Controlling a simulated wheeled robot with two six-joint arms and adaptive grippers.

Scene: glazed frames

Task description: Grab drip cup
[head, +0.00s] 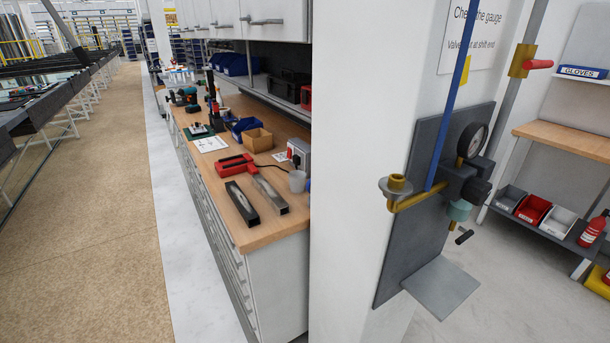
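A small translucent whitish cup (297,181) stands upright on the front right corner of the workbench, close to the white pillar. It looks like the drip cup, though no label shows on it. On the pillar, a valve assembly with a pressure gauge (472,140) is mounted on a grey plate. A teal rounded part (459,210) sits under the valve body; I cannot tell whether it is a bowl or cup. A bare grey ledge (441,288) sticks out below it. Neither of my grippers is in view.
The wooden workbench (276,227) also holds dark metal bars, a red tool (234,165), a cardboard box (258,140), blue bins and a drill. Shelves with bins (532,209) and a red extinguisher (593,229) stand right. The tan aisle floor (90,250) is clear.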

